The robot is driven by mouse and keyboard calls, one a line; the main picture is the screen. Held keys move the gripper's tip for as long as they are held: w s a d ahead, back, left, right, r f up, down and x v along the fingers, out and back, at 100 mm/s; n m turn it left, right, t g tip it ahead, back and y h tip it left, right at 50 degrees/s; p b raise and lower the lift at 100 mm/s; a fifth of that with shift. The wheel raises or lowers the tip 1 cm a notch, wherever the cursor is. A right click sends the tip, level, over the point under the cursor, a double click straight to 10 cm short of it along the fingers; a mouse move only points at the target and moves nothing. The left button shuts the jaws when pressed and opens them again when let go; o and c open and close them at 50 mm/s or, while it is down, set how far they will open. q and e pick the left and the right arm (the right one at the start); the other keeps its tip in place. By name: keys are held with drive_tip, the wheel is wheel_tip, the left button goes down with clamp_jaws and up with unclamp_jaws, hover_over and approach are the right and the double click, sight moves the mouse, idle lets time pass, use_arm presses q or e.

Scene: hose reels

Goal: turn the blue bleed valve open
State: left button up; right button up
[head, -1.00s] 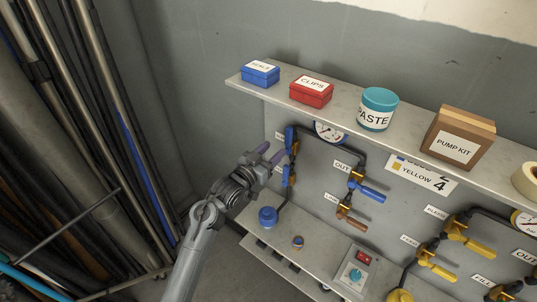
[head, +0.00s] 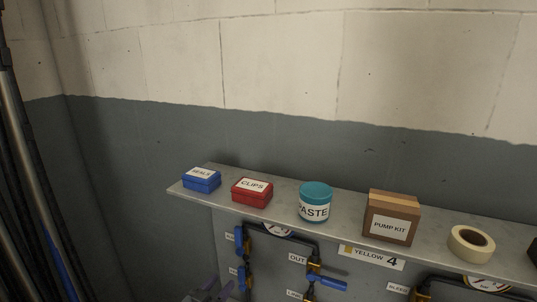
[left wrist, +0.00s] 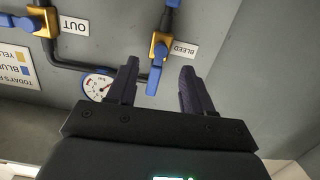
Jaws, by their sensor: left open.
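The bleed valve shows in the left wrist view as a brass body (left wrist: 160,46) with a blue lever handle (left wrist: 155,80), next to a BLEED label (left wrist: 185,49). In the head view its blue handle (head: 239,240) is at the upper left of the panel, under the shelf. My left gripper (left wrist: 160,66) is open, and the handle appears between its two fingers in the left wrist view, with gaps on both sides. I cannot tell the depth between them. In the head view my left gripper (head: 213,291) is at the bottom edge, mostly cut off. My right gripper is not in view.
A shelf (head: 345,232) above the valves holds a blue box (head: 201,181), a red CLIPS box (head: 252,192), a paste jar (head: 315,202), a pump kit box (head: 391,217) and a tape roll (head: 471,244). A gauge (left wrist: 97,86) and the OUT valve (left wrist: 45,21) are near the bleed valve.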

use_arm(q)
drive_tip(key=s+f+g, duration=0.2)
drive_tip(key=s+f, duration=0.6)
drive_tip(key=f, duration=0.2)
drive_tip(key=s+a+f+g+y, duration=0.15)
drive_tip(key=s+f, duration=0.25)
drive_tip(key=s, duration=0.6)
drive_tip(key=s+a+f+g+y, duration=0.1)
drive_tip(key=s+f+g+y, duration=0.2)
drive_tip(key=s, duration=0.7)
drive_tip(key=s+a+r+n+g+y, duration=0.1)
drive_tip(key=s+a+r+g, duration=0.15)
drive_tip(key=s, duration=0.45)
drive_tip(key=s+a+r+n+g+y, duration=0.1)
drive_tip(key=s+r+g, duration=0.25)
drive_tip(key=s, duration=0.25)
wheel_tip(320, 180, up, 21)
drive_tip(key=p, duration=2.1)
drive_tip(key=shift+s+r+p, duration=0.2)
drive_tip(key=shift+s+p, duration=0.15)
